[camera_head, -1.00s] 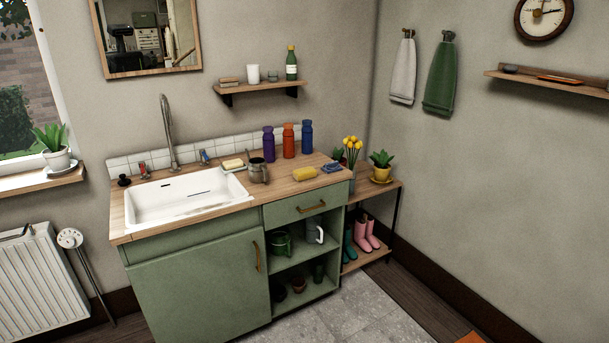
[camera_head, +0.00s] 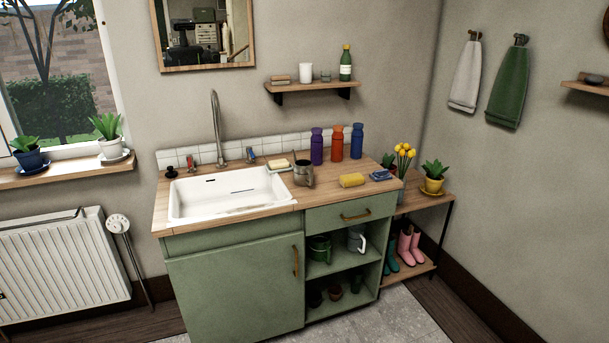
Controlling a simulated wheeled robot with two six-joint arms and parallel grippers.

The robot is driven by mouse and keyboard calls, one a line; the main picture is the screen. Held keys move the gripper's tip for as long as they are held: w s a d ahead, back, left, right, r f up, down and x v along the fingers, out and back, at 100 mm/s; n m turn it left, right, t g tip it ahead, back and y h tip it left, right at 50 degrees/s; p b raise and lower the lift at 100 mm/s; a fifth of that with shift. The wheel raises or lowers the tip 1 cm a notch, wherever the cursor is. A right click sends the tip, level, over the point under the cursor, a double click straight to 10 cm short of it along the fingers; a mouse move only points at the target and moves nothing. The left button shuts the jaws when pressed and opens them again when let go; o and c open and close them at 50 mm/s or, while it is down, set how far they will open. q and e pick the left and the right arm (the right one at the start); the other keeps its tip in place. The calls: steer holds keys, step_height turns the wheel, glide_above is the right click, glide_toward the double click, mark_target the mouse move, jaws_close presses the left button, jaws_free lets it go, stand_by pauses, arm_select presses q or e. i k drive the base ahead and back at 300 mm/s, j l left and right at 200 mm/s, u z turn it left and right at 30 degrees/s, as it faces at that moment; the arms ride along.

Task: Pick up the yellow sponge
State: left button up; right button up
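The yellow sponge (camera_head: 352,180) lies on the wooden counter (camera_head: 322,195), right of the sink and near the front edge above the drawer. A metal cup (camera_head: 303,174) stands to its left, and a folded blue cloth or sponge (camera_head: 380,175) lies to its right, a little apart. Neither of my grippers shows in the head view.
A white sink (camera_head: 225,194) with a tall faucet (camera_head: 217,130) fills the left of the counter. Purple, orange and blue bottles (camera_head: 337,143) stand behind the sponge. A low wooden shelf (camera_head: 420,202) with plants stands at the right. Tiled floor lies in front.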

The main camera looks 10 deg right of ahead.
mark_target(349, 180)
steer(key=i+l+u, duration=0.15)
steer(key=l, duration=0.2)
steer(key=i+l+u, duration=0.25)
steer(key=i+l, duration=0.15)
steer(key=l, duration=0.35)
steer(key=i+l+u, duration=0.15)
steer(key=l, duration=0.25)
steer(key=i+l+u, duration=0.15)
steer(key=l, duration=0.3)
steer(key=l+u, duration=0.15)
steer(key=l, duration=0.25)
steer(key=i, duration=0.05)
